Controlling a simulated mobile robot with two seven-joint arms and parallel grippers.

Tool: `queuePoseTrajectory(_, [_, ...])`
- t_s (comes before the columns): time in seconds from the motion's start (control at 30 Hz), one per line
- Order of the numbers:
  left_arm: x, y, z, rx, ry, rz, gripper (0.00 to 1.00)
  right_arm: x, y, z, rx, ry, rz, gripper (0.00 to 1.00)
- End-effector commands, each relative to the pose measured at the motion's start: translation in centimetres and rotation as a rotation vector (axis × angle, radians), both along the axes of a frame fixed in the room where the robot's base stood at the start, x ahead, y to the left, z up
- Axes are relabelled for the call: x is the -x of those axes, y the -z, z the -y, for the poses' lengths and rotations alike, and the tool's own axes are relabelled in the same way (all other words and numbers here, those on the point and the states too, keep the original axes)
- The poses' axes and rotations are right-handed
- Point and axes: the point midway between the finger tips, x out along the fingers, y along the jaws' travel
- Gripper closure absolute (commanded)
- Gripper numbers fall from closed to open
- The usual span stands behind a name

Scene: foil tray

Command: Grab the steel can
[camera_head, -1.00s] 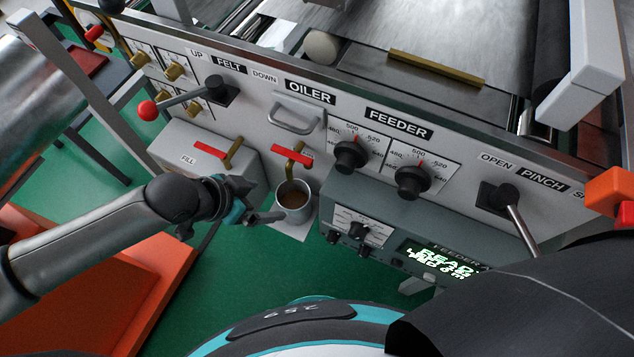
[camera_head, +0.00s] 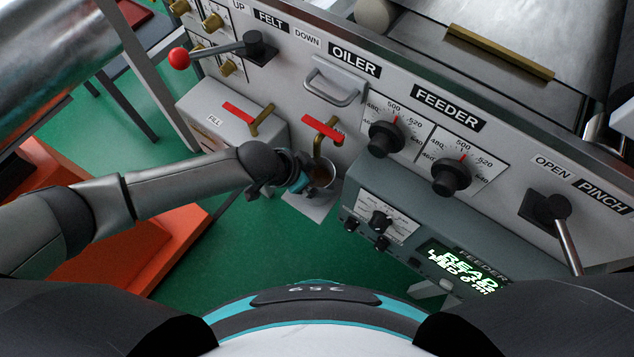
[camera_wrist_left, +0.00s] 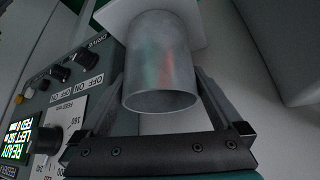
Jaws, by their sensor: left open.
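The steel can (camera_head: 322,176) stands on a small pale shelf (camera_head: 312,205) under a brass tap with a red handle (camera_head: 322,127). It holds something brown, and part of it is hidden behind my left gripper (camera_head: 305,180) in the head view. In the left wrist view the can (camera_wrist_left: 160,62) lies between the two open fingers of my left gripper (camera_wrist_left: 160,100), one on each side. I cannot tell whether either finger touches it. My right gripper is not in view.
A grey feeder box with knobs and a lit display (camera_head: 465,270) sits right of the can. A fill box (camera_head: 225,125) with a second red-handled tap (camera_head: 240,113) is on the left. The machine panel rises behind. Green floor lies below.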

Motion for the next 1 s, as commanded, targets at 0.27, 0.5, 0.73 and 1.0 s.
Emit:
queuePoseTrajectory(0.27, [-0.8, 2.9, 1.4, 0.001, -0.001, 0.000, 0.00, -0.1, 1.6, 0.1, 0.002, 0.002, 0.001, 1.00])
queuePoseTrajectory(0.5, [-0.8, 2.9, 1.5, 0.000, -0.001, 0.000, 0.00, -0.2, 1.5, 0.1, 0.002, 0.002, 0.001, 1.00])
queuePoseTrajectory(0.73, [-0.8, 2.9, 1.5, 0.000, -0.001, 0.000, 0.24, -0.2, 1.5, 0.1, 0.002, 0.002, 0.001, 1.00])
queuePoseTrajectory(1.0, [-0.8, 2.9, 1.4, 0.000, -0.001, 0.000, 0.54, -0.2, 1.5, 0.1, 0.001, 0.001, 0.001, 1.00])
